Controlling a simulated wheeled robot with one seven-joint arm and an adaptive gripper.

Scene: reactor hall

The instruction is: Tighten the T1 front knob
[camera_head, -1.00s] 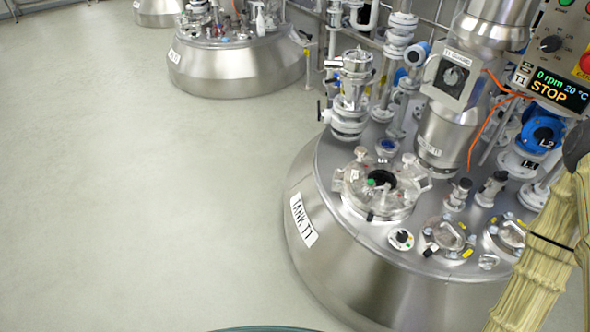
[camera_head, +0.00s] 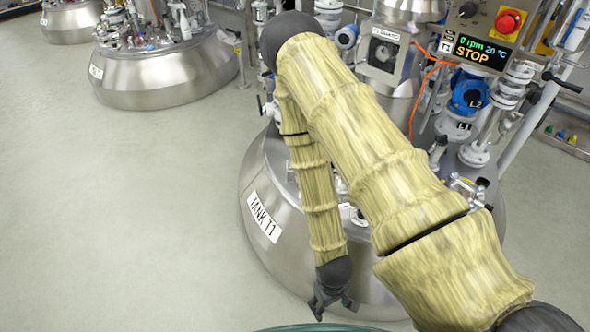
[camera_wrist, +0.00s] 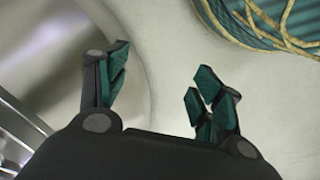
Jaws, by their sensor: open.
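Tank T1 (camera_head: 285,252) is a wide steel vessel with a "TANK T1" label, right of centre in the head view. My arm crosses in front of its lid, so the round hatch and the knobs on it are hidden; I cannot see the T1 front knob. My gripper (camera_head: 330,303) hangs low at the front side of the tank, pointing down, and holds nothing. In the wrist view my gripper (camera_wrist: 162,68) is open, its two fingers apart over pale floor, with no knob between them.
A control box (camera_head: 478,47) reading "0 rpm 20 °C STOP" with a red button is behind the tank. Blue-and-white valves (camera_head: 468,93) and pipes crowd the tank's right. Another steel tank (camera_head: 160,75) stands at the back left. The floor (camera_head: 130,220) at left is clear.

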